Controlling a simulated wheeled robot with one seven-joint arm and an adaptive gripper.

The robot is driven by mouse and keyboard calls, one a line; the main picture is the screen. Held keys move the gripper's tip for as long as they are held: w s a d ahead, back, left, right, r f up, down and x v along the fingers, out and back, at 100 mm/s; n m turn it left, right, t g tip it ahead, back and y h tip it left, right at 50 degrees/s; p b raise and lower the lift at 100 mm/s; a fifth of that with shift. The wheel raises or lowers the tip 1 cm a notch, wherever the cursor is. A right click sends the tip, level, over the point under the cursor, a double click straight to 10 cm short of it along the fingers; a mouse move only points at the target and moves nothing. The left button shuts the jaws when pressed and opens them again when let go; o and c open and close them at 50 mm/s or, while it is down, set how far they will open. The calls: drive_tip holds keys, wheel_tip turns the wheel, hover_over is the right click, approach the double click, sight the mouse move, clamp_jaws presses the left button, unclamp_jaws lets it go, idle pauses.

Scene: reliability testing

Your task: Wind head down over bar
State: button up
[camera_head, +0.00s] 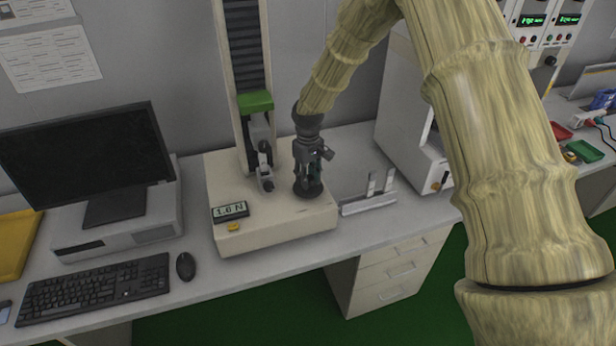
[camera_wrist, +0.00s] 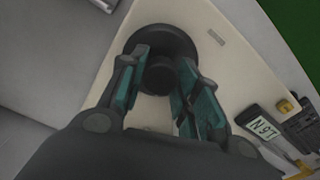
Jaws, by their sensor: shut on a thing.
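The test stand's green head (camera_head: 255,101) is on the tall column, with a grey metal fitting (camera_head: 263,150) hanging below it. A small dark part (camera_head: 267,185) is under the fitting; I cannot tell whether it is the bar or whether they touch. My gripper (camera_head: 308,180) points down over the right of the cream base (camera_head: 222,185). In the wrist view, the teal-padded fingers of my gripper (camera_wrist: 160,85) are shut on the hub of a round black knob (camera_wrist: 165,40). The knob's lower edge also shows in the head view (camera_head: 309,193).
A metal fixture with two uprights (camera_head: 368,206) lies right of the base. A monitor (camera_head: 85,155), keyboard (camera_head: 95,288) and mouse (camera_head: 186,266) are left. A white cabinet (camera_head: 405,110) stands right.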

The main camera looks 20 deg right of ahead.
sight(309, 178)
drive_tip(key=n, duration=1.1)
drive_tip(key=shift+n+p, duration=0.4)
idle(0.3)
drive_tip(key=o, duration=1.1)
drive_tip(key=shift+d, duration=0.1)
drive_tip(key=shift+c, duration=0.2)
wheel_tip(309, 178, up, 12)
